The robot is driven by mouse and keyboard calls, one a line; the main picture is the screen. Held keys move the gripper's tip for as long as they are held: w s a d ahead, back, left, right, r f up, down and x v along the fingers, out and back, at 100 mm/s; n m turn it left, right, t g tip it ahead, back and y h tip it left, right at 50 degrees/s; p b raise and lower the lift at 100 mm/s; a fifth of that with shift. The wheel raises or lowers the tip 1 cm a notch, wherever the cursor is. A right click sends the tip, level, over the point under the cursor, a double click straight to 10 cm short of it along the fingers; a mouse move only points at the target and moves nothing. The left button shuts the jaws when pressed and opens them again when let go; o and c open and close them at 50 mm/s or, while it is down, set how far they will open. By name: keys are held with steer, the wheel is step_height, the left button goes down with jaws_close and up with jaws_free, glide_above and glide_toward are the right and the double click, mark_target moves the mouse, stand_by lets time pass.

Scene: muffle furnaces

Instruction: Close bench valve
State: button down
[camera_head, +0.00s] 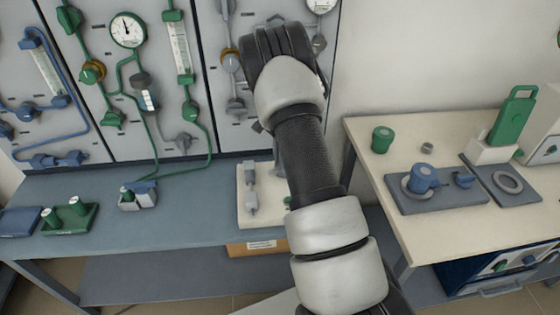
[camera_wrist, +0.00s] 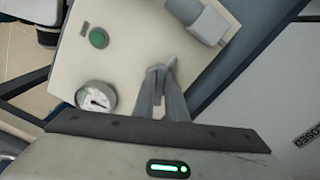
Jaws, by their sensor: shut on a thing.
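In the wrist view, my gripper (camera_wrist: 159,72) is shut at a small grey handle (camera_wrist: 172,61), which looks like the bench valve's lever. Only the handle's tip shows beyond the fingertips; the rest is hidden by the fingers. The handle stands over a cream panel (camera_wrist: 125,62) that also carries a green button (camera_wrist: 98,38) and a round dial gauge (camera_wrist: 97,97). In the head view, the cream panel (camera_head: 246,219) lies on the blue-grey bench, partly behind my arm. My gripper and the handle are hidden there by the arm.
A light grey block (camera_wrist: 212,24) is close beside the handle. In the head view, a grey fitting (camera_head: 251,188) sits on the panel's left part. A green holder (camera_head: 70,218) and a grey holder (camera_head: 138,199) stand further left. The wall panel (camera_head: 150,80) carries pipes and gauges behind.

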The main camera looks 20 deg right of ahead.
steer(key=n, duration=0.2)
steer(key=n+b, duration=0.1)
steer(key=n, duration=0.3)
steer(key=shift+s+d, duration=0.15)
steer(key=shift+s, duration=0.1)
steer(key=n, duration=0.4)
steer(key=n+b, duration=0.1)
steer(key=n, duration=0.1)
steer(key=shift+s+d+n, duration=0.2)
steer(key=shift+d+n, duration=0.1)
steer(key=c, duration=1.8)
jaws_free()
steer(key=shift+r, duration=0.15)
step_height(320, 180, up, 17)
steer(key=p, duration=0.1)
steer(key=shift+p, duration=0.4)
steer(key=shift+r, duration=0.1)
